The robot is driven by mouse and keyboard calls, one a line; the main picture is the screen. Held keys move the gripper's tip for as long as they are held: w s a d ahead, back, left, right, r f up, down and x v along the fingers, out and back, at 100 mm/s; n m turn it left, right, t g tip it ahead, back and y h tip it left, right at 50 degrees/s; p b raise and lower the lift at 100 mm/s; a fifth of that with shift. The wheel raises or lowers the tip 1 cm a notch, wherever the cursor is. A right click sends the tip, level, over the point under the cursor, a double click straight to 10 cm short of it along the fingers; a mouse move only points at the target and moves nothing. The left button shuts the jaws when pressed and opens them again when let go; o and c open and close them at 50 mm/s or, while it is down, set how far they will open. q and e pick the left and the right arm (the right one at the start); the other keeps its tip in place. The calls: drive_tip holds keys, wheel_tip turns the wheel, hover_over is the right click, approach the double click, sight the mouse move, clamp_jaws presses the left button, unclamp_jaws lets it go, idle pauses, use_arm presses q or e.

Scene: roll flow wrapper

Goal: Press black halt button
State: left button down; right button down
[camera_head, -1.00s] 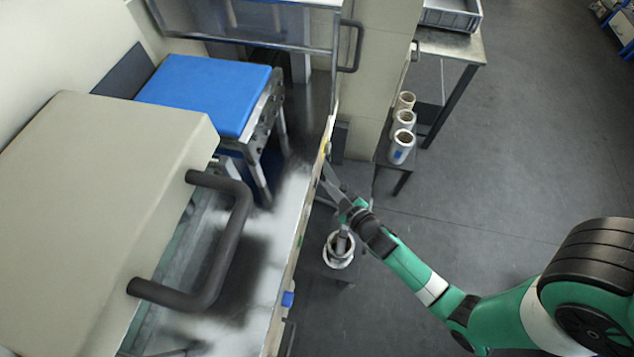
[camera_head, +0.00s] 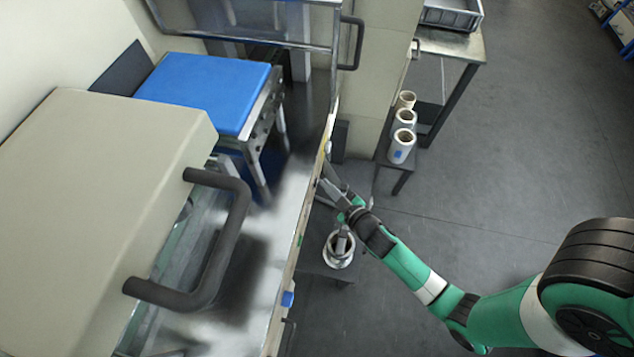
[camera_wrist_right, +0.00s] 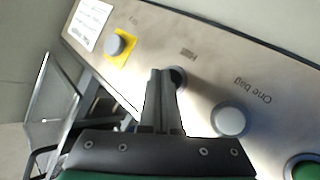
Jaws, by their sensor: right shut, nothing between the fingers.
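The black halt button (camera_wrist_right: 179,76) shows in the right wrist view as a dark round edge beside my right fingertips, mostly hidden behind them. A small upside-down label (camera_wrist_right: 188,53) is above it on the metal control panel (camera_wrist_right: 213,78). My right gripper (camera_wrist_right: 166,73) is shut and empty, its tips at the button; I cannot tell whether they touch it. In the head view my right gripper (camera_head: 328,182) is at the narrow panel edge of the machine, where the black button cannot be made out. My left gripper is not in view.
A roll (camera_head: 339,250) stands below my right arm; several more rolls (camera_head: 402,146) stand farther back.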

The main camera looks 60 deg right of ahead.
drive_tip(key=shift+w+a+b, duration=0.2)
drive_tip(key=shift+w+b, duration=0.2)
drive_tip(key=shift+w, duration=0.15)
idle(0.7)
drive_tip(key=shift+s, duration=0.1)
drive_tip(key=shift+s+d+p, duration=0.25)
drive_tip(key=shift+s+p, duration=0.45)
drive_tip(key=shift+p, duration=0.05)
drive_tip(key=s+p, duration=0.2)
drive_tip(key=p, duration=0.1)
drive_tip(key=s+d+p, duration=0.1)
drive_tip(key=s+p, duration=0.1)
drive_tip(key=p, duration=0.2)
drive_tip(key=shift+s+d, duration=0.2)
drive_tip(key=shift+s, duration=0.2)
